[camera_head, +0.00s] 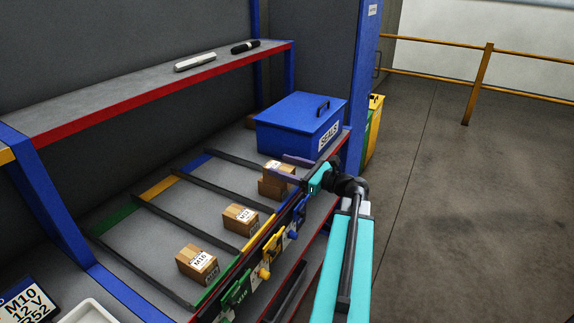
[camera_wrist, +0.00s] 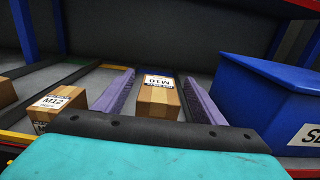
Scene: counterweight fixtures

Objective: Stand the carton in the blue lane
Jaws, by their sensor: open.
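A brown carton labelled M10 (camera_head: 273,188) stands near the front of the shelf, its label facing up. It also shows in the wrist view (camera_wrist: 158,101). My gripper (camera_head: 277,164) is open, its purple fingers on either side of the M10 carton; the wrist view also shows the gripper (camera_wrist: 159,87). A finger hides part of the carton in the head view. I cannot tell whether either finger touches it. The blue lane, with its blue strip (camera_head: 195,162) at the back, runs between dark rails toward the carton, which appears to be at its front end.
The M12 carton (camera_head: 240,219) is in the yellow lane and the M16 carton (camera_head: 197,263) in the green lane. A blue SEALS box (camera_head: 300,124) stands close right of the gripper. An upper shelf (camera_head: 140,92) overhangs the back. Coloured clips (camera_head: 265,273) line the front edge.

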